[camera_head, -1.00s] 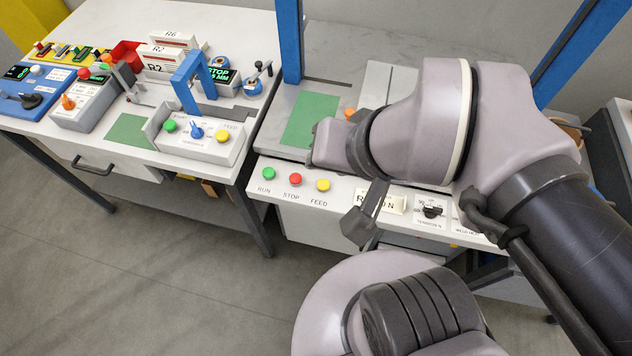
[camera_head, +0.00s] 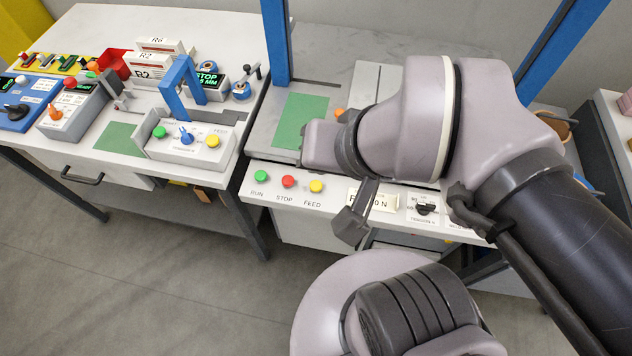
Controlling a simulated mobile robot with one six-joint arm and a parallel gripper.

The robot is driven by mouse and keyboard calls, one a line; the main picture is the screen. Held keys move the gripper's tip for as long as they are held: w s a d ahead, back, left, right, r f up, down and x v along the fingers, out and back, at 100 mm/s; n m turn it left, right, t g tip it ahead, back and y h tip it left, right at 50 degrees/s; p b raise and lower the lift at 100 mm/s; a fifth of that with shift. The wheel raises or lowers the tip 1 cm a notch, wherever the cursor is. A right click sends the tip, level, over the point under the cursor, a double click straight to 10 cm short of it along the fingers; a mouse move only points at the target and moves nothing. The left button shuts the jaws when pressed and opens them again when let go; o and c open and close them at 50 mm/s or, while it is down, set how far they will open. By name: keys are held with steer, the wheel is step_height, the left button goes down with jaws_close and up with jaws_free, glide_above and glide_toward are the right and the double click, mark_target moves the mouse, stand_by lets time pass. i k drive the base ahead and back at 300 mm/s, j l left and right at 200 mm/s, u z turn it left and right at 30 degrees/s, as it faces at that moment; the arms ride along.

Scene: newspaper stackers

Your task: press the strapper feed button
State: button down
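The strapper's front panel (camera_head: 268,215) bears a green RUN button (camera_head: 261,177), a red STOP button (camera_head: 288,182) and a yellow FEED button (camera_head: 316,186), each labelled below. My gripper (camera_head: 353,218) shows as dark grey fingers to the right of the yellow button, apart from it in the picture. It overlaps the left edge of a white display plate (camera_head: 382,201) ending in "N". The fingers are seen side-on, so their opening cannot be judged. My arm hides much of the strapper's top. The yellow button is in plain view.
A smaller unit (camera_head: 188,153) on the left table also has a yellow FEED-labelled button (camera_head: 213,141). A black selector knob (camera_head: 427,209) sits right of the display plate. Blue arch posts (camera_head: 274,40) rise behind the panel. The floor in front is clear.

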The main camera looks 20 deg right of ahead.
mark_target(315, 184)
steer(key=j+z, duration=0.8)
steer(key=j, duration=0.15)
steer(key=k+j+z, duration=0.2)
steer(key=j+z, duration=0.2)
steer(key=k+j+z, duration=0.15)
steer(key=j+z, duration=0.25)
